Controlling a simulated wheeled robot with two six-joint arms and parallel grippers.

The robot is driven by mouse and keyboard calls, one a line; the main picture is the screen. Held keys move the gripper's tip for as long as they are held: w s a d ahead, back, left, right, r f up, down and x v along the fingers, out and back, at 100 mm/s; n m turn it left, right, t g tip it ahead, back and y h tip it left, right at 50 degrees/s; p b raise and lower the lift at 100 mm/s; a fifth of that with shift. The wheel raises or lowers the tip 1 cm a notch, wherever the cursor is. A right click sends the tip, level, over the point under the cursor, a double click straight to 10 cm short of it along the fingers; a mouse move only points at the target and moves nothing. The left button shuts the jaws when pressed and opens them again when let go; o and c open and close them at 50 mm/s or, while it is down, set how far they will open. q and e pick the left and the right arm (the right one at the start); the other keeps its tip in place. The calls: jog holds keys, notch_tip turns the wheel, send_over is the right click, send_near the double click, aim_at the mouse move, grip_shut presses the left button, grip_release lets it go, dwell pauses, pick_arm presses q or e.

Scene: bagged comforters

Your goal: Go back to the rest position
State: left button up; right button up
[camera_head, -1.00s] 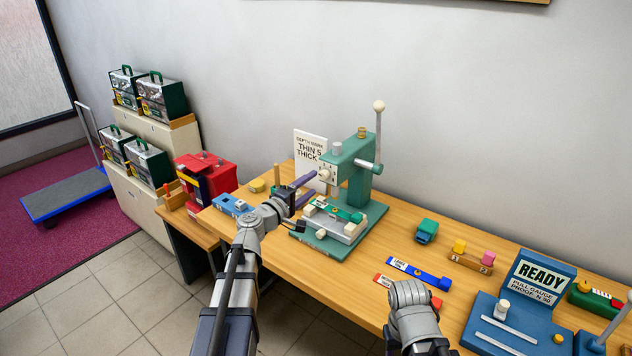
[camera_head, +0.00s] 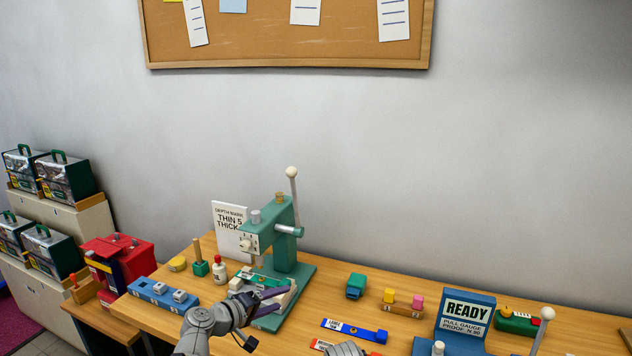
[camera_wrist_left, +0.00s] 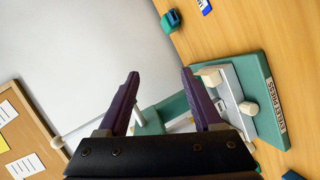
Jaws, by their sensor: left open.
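My left gripper (camera_head: 284,299) is open and empty, its purple fingers in front of the base of the green press (camera_head: 284,250). In the left wrist view the two fingers of the left gripper (camera_wrist_left: 160,73) stand wide apart with nothing between them. The green press base (camera_wrist_left: 268,84) shows just beyond the right finger there. Only a grey piece of my right arm (camera_head: 345,349) shows at the bottom edge; its gripper fingers are not visible.
A wooden bench (camera_head: 210,292) carries a blue block (camera_head: 162,291), a white bottle (camera_head: 219,269), a blue label bar (camera_head: 354,331), a green block (camera_head: 355,286) and a READY stand (camera_head: 467,312). A red box (camera_head: 118,258) stands left. A cork board (camera_head: 290,40) hangs above.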

pick_arm(q)
jog(key=s+d+f+m+g+y, duration=0.1)
jog(key=s+d+f+m+g, duration=0.1)
jog(key=s+d+f, duration=0.1)
jog(key=s+d+f+m+g, duration=0.2)
jog(key=s+d+f+g, duration=0.1)
jog(key=s+f, duration=0.1)
jog(key=s+d+f+m+g+y, duration=0.1)
jog(key=s+d+f+m+g, duration=0.1)
jog(key=s+d+f, duration=0.1)
jog(key=shift+s+d+f+m+g+y, duration=0.2)
jog(key=shift+s+d, duration=0.1)
jog(key=shift+s, duration=0.3)
jog(key=shift+s+d+f+m+g+y, duration=0.15)
jog(key=shift+s+d+g, duration=0.1)
jog(key=shift+s, duration=0.3)
jog(key=s+a+f+m+g+y, duration=0.1)
jog(key=s+a+f+m+y, duration=0.1)
jog(key=s+y, duration=0.2)
jog(key=s+a+f+m+g+y, duration=0.1)
jog(key=s+a+f+g+y, duration=0.1)
jog(key=s+y, duration=0.2)
jog(key=s, duration=0.3)
jog(key=shift+f+m, duration=0.15)
jog(key=shift+m, duration=0.2)
